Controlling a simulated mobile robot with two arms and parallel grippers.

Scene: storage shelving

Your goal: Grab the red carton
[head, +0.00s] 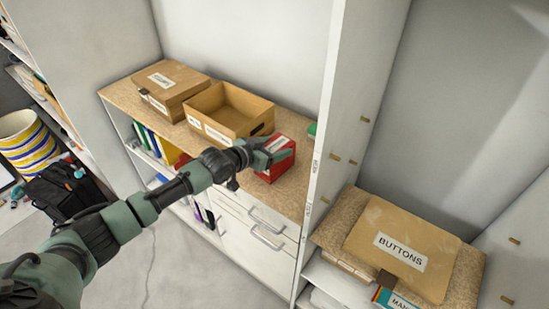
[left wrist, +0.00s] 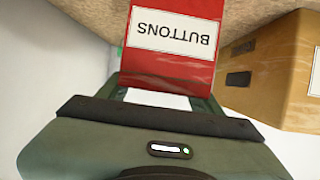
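The red carton (head: 279,168) stands on the tan top of the low cabinet, near its right end beside the upright panel. In the left wrist view the carton (left wrist: 172,60) shows a white label reading BUTTONS, upside down. My left gripper (head: 273,153) reaches in from the left and is at the carton, its green fingers looking spread apart and covering part of it. Whether the fingers touch the carton is hard to see. My right gripper is not in view.
An open cardboard box (head: 228,112) stands just left of the carton, and a closed one (head: 170,88) farther left. A white upright panel (head: 330,150) rises on the right. Beyond it lies a brown BUTTONS package (head: 402,240). Drawers with handles (head: 262,220) are below.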

